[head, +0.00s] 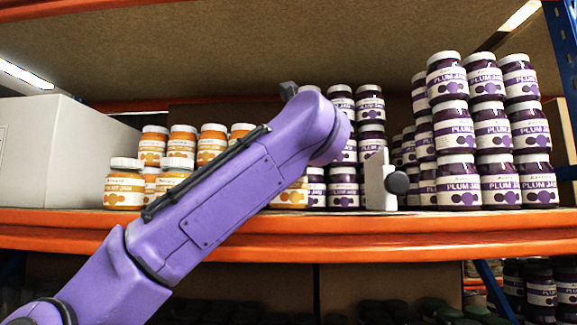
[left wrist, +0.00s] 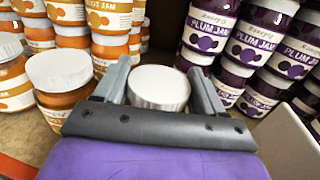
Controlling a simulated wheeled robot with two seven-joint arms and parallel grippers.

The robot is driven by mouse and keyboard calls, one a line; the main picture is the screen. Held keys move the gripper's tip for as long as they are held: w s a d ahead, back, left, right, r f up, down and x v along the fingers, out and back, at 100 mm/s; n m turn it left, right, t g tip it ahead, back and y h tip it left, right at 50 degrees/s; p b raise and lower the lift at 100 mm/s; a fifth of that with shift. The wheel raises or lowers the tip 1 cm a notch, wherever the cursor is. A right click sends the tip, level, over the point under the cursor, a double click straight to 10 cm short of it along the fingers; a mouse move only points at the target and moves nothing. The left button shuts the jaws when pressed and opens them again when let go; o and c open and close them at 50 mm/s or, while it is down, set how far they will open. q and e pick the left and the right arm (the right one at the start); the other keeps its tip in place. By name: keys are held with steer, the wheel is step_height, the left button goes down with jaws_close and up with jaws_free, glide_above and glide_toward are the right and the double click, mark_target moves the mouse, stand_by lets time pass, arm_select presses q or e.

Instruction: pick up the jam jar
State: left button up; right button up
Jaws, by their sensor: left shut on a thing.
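In the left wrist view my left gripper (left wrist: 160,72) is shut on a jar with a round white lid (left wrist: 158,88), one finger on each side. The jar's body and label are hidden, so I cannot tell its flavour. Apricot jam jars (left wrist: 62,78) with orange contents stand to its left, and dark plum jam jars (left wrist: 245,88) to its right. In the head view my purple arm hides the gripper and most of the held jar's area. An apricot jar (head: 292,195) shows partly below the arm. My right gripper is in neither view.
The jars stand on an orange-edged shelf (head: 300,243). Tall stacks of plum jars (head: 458,128) stand at the right, behind a grey upright panel (head: 380,185) with a dark knob. A large white box (head: 55,155) fills the left. A board closes the shelf above.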

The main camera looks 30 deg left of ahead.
arm_select(q)
steer(key=r, duration=0.1)
steer(key=r+p, duration=0.1)
steer(key=r, duration=0.1)
steer(key=shift+s+d+r, duration=0.2)
steer(key=s+d+r+p, duration=0.3)
steer(key=s+d+r, duration=0.6)
steer(key=shift+s+d, duration=0.35)
